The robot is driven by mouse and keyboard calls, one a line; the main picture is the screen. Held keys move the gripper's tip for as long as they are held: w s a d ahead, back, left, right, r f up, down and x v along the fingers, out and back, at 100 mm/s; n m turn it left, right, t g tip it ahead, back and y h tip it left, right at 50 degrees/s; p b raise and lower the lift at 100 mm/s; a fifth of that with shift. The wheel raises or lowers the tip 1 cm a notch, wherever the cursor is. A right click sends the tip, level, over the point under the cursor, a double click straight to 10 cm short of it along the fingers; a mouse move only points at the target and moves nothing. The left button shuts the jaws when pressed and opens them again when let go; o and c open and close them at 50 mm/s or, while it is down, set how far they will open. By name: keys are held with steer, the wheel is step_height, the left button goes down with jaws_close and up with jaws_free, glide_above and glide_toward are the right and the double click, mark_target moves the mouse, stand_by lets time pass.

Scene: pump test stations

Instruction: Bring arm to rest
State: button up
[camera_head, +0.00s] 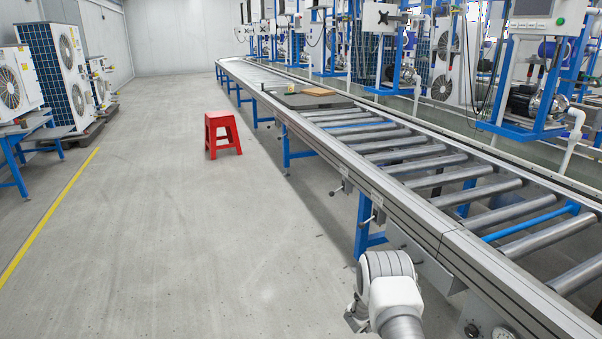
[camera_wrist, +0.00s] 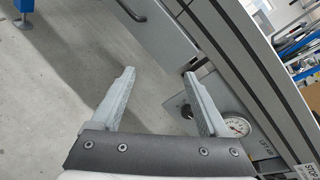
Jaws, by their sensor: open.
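My gripper (camera_wrist: 153,100) shows in the wrist view with its two grey fingers spread apart. Nothing is between the fingers; bare concrete floor and the conveyor's side lie beyond them. In the head view part of my arm, white and grey, shows at the bottom, left of the conveyor's near side. The gripper's fingers cannot be made out in the head view.
A roller conveyor (camera_head: 440,228) runs along the right, close to my arm. Its side panel carries a round gauge (camera_wrist: 236,127). A red stool (camera_head: 222,134) stands on the floor beside the conveyor. The floor (camera_head: 200,240) to the left is clear up to the blue-legged table (camera_head: 20,150).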

steer(key=w+a+r+n+t+y, duration=0.1)
steer(key=w+a+r+n+y, duration=0.15)
steer(key=r, duration=0.25)
steer(key=w+a+r+n+t+y, duration=0.1)
steer(key=w+a+r+n, duration=0.15)
steer(key=r, duration=0.35)
steer(key=s+a+r+n+y, duration=0.1)
steer(key=a+r+n+y, duration=0.3)
steer(key=r, duration=0.5)
steer(key=s+a+r+n+y, duration=0.2)
steer(key=a+r+n, duration=0.2)
steer(key=r+n, duration=0.3)
steer(key=s+a+r+n+g+y, duration=0.1)
steer(key=s+a+r+n+y, duration=0.15)
steer(key=s+r+n, duration=0.35)
steer(key=s+a+r+n+y, duration=0.1)
steer(key=s+a+r+n, duration=0.3)
steer(key=s+r, duration=0.35)
steer(key=s+f+n+g, duration=0.15)
steer(key=s+n, duration=0.55)
steer(key=s, duration=0.9)
steer(key=s+n+g, duration=0.3)
steer(key=s+n, duration=0.3)
steer(key=s, duration=0.9)
step_height(320, 180, up, 28)
steer(key=p, duration=2.8)
steer(key=shift+d+r+h+p, duration=0.2)
steer(key=shift+r+h+p, duration=0.1)
steer(key=shift+h, duration=0.1)
